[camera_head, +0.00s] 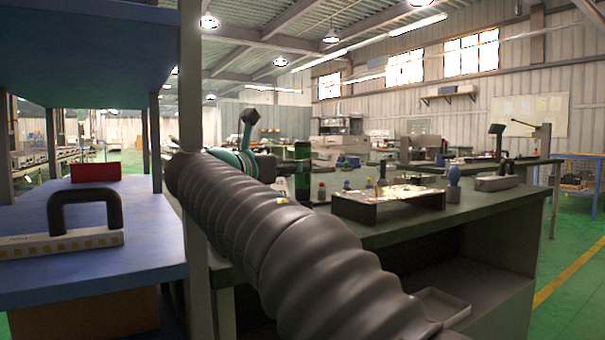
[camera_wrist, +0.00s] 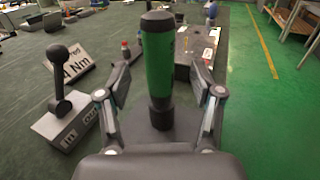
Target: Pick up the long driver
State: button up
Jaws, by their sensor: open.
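A thick green-and-black cylindrical handle (camera_wrist: 158,60), which looks like the long driver, stands upright between the fingers of my gripper (camera_wrist: 160,75) in the wrist view. My gripper is open, with one finger on each side of the handle and a visible gap to the lower part of it. In the head view a green-and-black upright shape (camera_head: 302,172), likely the same driver, stands at the left end of the dark green workbench (camera_head: 400,220). My arm hides much of the gripper there.
A grey block with a black lever (camera_wrist: 62,110) and a tilted sign (camera_wrist: 78,62) stand left of my gripper. A lit box (camera_head: 390,203) and small coloured-handled tools are on the bench. A blue table (camera_head: 110,270) with a black-handled block (camera_head: 85,238) is at the left.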

jog(key=x, duration=0.5)
jog(key=shift+r, duration=0.25)
grip_shut()
